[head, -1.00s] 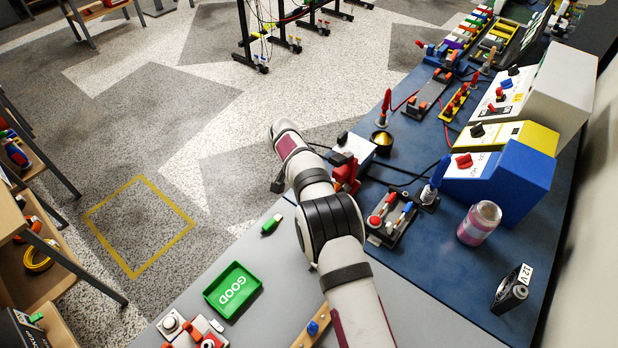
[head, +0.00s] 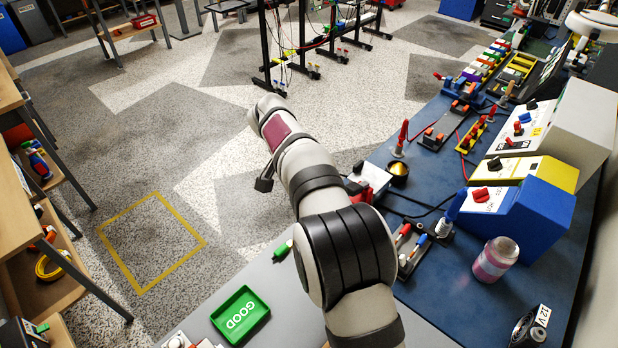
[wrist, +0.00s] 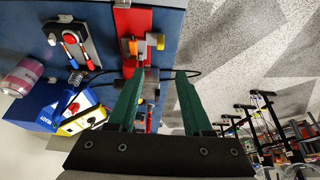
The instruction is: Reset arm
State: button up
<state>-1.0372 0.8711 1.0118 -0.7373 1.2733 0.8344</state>
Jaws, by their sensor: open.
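My gripper (wrist: 158,100) shows in the wrist view with its two green fingers apart and nothing between them. In the head view my arm rises from the bottom and bends over the bench's left edge. My gripper is hidden or not clear there. In the wrist view a red fixture (wrist: 132,35) with orange and yellow parts lies beyond the fingertips, apart from them.
On the grey table sit a green GOOD tray (head: 241,315) and a small green piece (head: 283,250). The blue bench (head: 450,300) holds a pink-labelled jar (head: 495,260), a blue sloped box (head: 535,215) and a switch board (head: 410,250). Open floor lies left.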

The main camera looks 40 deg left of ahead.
jog(key=shift+s+r, duration=0.1)
jog(key=shift+r, duration=0.2)
jog(key=shift+d, duration=0.1)
jog(key=w+d+r+m+g, duration=0.1)
jog(key=d+r, duration=0.2)
jog(key=d, duration=0.5)
jog(key=w+d+r+m+g, duration=0.1)
jog(key=d+r, duration=0.2)
jog(key=d, duration=0.6)
jog(key=s+d+r+m+g, duration=0.1)
jog(key=s+d+r, duration=0.15)
jog(key=d, duration=0.45)
jog(key=s+d+r, duration=0.1)
jog(key=s+d, duration=0.3)
jog(key=d, duration=0.4)
jog(key=s+d+f+m+g+y, duration=0.1)
jog(key=s+d, duration=0.3)
jog(key=s, duration=0.5)
jog(key=s+d+f+m, duration=0.1)
jog(key=s+d+f, duration=0.2)
jog(key=s+d, duration=0.2)
jog(key=s, duration=0.3)
jog(key=shift+s+d+f+m+g+y, duration=0.25)
jog(key=shift+s+f+m+g+y, duration=0.05)
jog(key=shift+s+f+g+y, duration=0.1)
